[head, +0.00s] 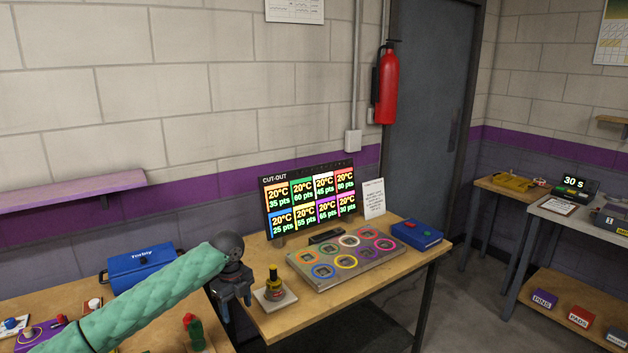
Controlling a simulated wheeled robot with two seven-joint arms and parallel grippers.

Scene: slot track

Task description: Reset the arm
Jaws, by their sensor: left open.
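My left arm (155,298), in a quilted green sleeve, comes in from the lower left. It ends at a dark wrist with my left gripper (237,308). The gripper points down, open, with nothing seen between its fingers. It is at the left end of the middle table (345,294), left of a yellow-and-black knob on a pale base (274,291). Whether it touches the table edge I cannot tell. My right gripper is not in view.
A board with coloured rings (346,258) lies before a "CUT-OUT" screen (309,199). A blue box (417,234) sits right of it. On the left table are a blue Toolny case (141,268) and a red-and-green object (193,331). Open floor (470,290) lies to the right.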

